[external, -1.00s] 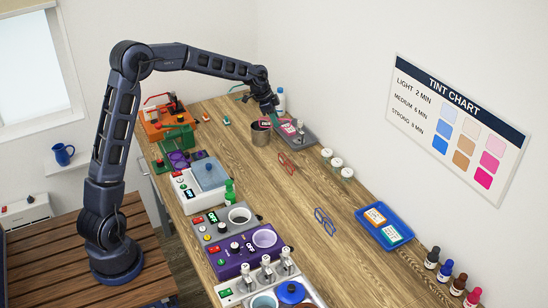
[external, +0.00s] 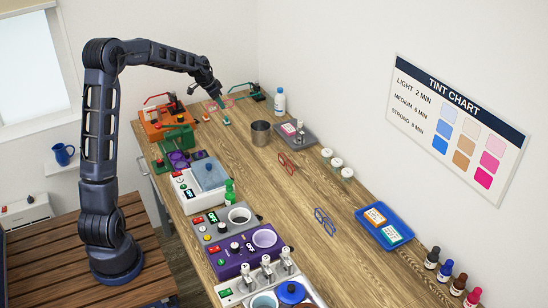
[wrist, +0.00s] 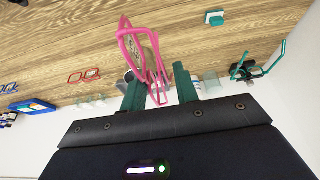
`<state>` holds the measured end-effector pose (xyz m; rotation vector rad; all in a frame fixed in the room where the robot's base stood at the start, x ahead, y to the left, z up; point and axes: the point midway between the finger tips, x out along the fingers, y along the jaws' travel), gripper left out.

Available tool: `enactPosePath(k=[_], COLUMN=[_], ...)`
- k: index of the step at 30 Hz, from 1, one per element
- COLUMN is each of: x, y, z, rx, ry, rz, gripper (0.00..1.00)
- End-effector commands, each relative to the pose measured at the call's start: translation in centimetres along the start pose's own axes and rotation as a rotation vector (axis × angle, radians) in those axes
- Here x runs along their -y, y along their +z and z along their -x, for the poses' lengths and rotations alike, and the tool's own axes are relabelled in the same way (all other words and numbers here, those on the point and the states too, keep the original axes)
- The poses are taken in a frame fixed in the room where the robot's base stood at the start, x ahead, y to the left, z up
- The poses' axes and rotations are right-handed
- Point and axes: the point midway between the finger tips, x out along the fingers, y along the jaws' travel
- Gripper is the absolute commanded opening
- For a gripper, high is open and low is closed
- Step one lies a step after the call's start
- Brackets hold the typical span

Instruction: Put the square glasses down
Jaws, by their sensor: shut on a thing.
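My gripper (external: 221,102) is at the far left end of the bench, above the wood. In the wrist view its green fingers (wrist: 158,82) are shut on a pair of pink glasses (wrist: 138,45). The pink frame sticks out past the fingertips, one rim toward the bench; its exact lens shape is hard to tell at this angle. In the external view the pink glasses (external: 238,97) show faintly beside the gripper. Red glasses (external: 287,164) and blue glasses (external: 325,221) lie on the bench, well away from my gripper.
A small teal block (wrist: 214,18) lies near my gripper. A metal cup (external: 261,134), grey tray (external: 310,140) and white bottle (external: 280,101) stand to the right. An orange machine (external: 158,124) is at left.

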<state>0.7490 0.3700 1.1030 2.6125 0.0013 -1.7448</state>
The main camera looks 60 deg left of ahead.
Motion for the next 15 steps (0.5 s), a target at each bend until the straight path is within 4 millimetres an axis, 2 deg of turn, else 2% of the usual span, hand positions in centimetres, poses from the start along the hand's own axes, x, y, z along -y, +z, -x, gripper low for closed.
enactPosePath(k=[3,15], x=[-0.1,-0.1], y=[1.1,4.3], z=[-2.6,-10.4], rx=[0.002,0.003], ry=[0.003,0.003], rz=[0.001,0.000], gripper=[0.09,0.09])
